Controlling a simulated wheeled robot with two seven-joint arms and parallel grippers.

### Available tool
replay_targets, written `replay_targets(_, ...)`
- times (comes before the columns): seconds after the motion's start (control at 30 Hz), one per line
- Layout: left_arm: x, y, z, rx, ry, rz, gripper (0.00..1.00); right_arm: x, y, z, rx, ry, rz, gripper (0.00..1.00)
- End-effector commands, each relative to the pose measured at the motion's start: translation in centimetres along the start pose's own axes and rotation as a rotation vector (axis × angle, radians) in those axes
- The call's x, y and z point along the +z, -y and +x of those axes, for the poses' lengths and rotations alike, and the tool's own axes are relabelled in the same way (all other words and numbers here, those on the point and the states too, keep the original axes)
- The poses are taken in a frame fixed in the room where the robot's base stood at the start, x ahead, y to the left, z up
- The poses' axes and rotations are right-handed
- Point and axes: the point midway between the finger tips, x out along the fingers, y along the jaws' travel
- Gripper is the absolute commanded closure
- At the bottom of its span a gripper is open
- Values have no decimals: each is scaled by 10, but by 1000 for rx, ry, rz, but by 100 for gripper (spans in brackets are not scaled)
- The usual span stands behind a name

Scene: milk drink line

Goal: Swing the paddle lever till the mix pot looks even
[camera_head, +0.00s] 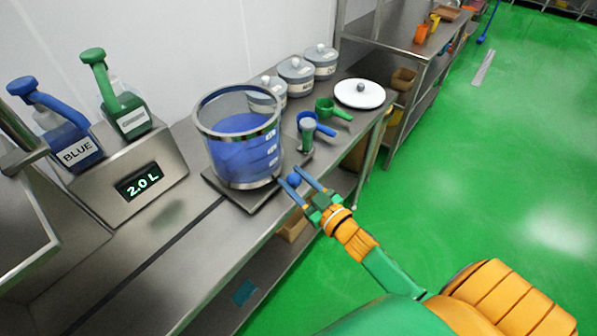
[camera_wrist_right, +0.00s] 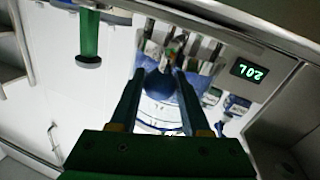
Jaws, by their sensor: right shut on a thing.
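The mix pot (camera_head: 238,160) is a clear cylinder with a metal rim and blue liquid in its lower part. The liquid looks an almost even blue from here. The paddle lever's blue ball knob (camera_head: 293,180) is at the pot's front right. My right gripper (camera_head: 292,182) is shut on this knob. In the right wrist view, the knob (camera_wrist_right: 160,84) sits between the two fingers of the right gripper (camera_wrist_right: 160,78). The lever's shaft and the paddle are not clearly visible. My left gripper is not in view.
A display reading 2.0 L (camera_head: 139,181) stands left of the pot, with a blue pump bottle (camera_head: 75,145) and a green one (camera_head: 125,112). Blue (camera_head: 308,128) and green (camera_head: 330,109) scoops, a white lid (camera_head: 360,94) and lidded grey jars (camera_head: 297,76) stand behind right.

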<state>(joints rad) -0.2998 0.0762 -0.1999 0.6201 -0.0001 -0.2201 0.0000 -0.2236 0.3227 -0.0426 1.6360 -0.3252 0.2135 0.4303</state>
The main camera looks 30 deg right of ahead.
Motion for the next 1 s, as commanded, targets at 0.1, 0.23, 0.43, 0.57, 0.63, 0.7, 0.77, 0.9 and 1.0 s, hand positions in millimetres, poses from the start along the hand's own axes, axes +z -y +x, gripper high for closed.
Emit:
replay_targets(0.1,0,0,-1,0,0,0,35,-1,4,-1,-3,-2,1,100)
replay_targets(0.23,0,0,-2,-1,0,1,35,-1,5,-1,-3,-2,1,100)
replay_targets(0.43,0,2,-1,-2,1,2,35,-1,5,-1,-4,-3,1,100)
replay_targets(0.57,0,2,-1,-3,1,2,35,-1,5,-1,-4,-3,1,48)
replay_targets(0.63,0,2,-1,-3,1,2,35,-1,5,-1,-3,-3,1,29)
replay_targets(0.7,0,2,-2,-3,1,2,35,-1,5,-1,-3,-3,0,24)
replay_targets(0.77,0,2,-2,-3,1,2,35,-1,4,-1,-2,-2,0,24)
replay_targets(0.9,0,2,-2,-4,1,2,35,-1,4,-1,-2,-2,0,24)
replay_targets(1.0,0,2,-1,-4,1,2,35,-1,4,-5,-2,-2,0,24)
